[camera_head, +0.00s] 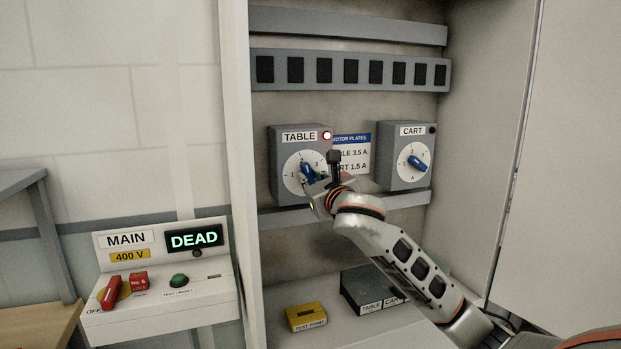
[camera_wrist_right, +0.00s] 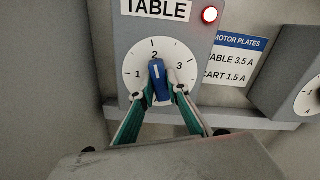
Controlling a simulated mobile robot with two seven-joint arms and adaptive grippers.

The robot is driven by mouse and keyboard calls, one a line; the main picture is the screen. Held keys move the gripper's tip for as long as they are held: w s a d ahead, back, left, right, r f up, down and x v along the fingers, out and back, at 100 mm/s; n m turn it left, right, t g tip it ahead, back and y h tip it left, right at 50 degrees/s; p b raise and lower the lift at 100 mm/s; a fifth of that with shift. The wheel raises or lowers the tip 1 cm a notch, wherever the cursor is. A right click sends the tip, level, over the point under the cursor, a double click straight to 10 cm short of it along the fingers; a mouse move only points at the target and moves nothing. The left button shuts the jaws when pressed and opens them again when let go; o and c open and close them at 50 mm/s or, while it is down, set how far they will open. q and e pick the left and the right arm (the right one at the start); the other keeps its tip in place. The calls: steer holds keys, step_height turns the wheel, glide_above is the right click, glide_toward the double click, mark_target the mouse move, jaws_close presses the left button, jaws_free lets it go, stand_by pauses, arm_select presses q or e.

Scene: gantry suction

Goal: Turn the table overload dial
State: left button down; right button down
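The TABLE overload dial is a blue knob (camera_wrist_right: 161,83) on a white round scale, set in a grey box (camera_head: 281,152) in the cabinet. In the right wrist view its white mark points up near 2. My right gripper (camera_wrist_right: 160,93) reaches the dial from below. Its two fingertips lie on either side of the knob's lower part, and it looks shut on it. In the head view the gripper (camera_head: 313,181) partly covers the dial. A red lamp (camera_head: 327,135) is lit on the TABLE box. My left gripper is out of view.
The CART box (camera_head: 390,155) with its own blue knob (camera_head: 417,163) stands to the right. A blue-headed motor plate label (camera_wrist_right: 240,42) is between the boxes. A yellow block (camera_head: 306,317) lies below. The control panel (camera_head: 163,295) at left reads DEAD.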

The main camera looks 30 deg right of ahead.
stand_by(0.3)
steer(key=m, duration=0.5)
steer(key=shift+m, duration=0.3)
steer(key=m, duration=0.5)
steer(key=shift+m, duration=0.3)
steer(key=m, duration=1)
steer(key=shift+m, duration=0.3)
steer(key=c, duration=2)
jaws_free()
steer(key=shift+o, duration=0.2)
